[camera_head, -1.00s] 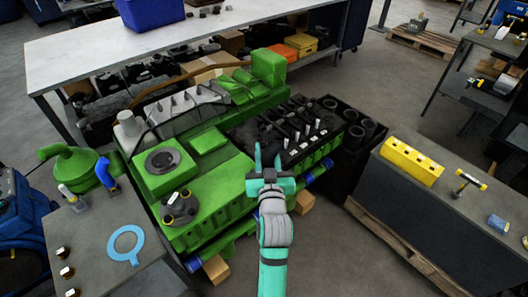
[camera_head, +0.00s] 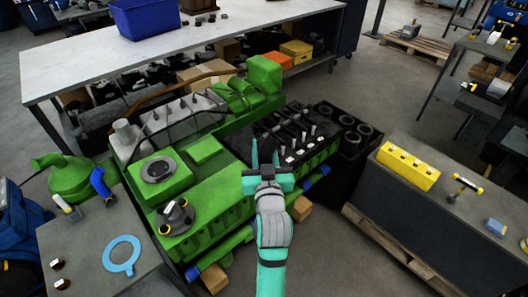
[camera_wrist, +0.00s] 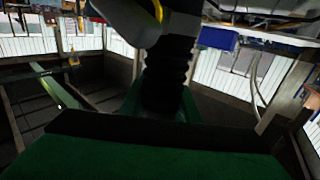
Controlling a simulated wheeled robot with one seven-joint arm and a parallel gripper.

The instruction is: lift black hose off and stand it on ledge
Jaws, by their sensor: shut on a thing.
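My gripper (camera_head: 265,165) is in front of the green engine's black top in the head view, with its two fingers pointing up and away. In the wrist view a black ribbed hose (camera_wrist: 165,75) stands out beyond the green palm, between the jaws, and my gripper is shut on it. Its upper end is partly covered by a grey piece with a yellow stripe. In the head view the hose cannot be told apart from the dark engine top behind. I cannot tell which surface is the ledge.
The green engine (camera_head: 205,150) fills the middle. A grey bench on the right bears a yellow block (camera_head: 408,166) and a T-shaped tool (camera_head: 465,187). A left bench bears a blue ring (camera_head: 122,255). A long white-topped table (camera_head: 200,40) stands behind.

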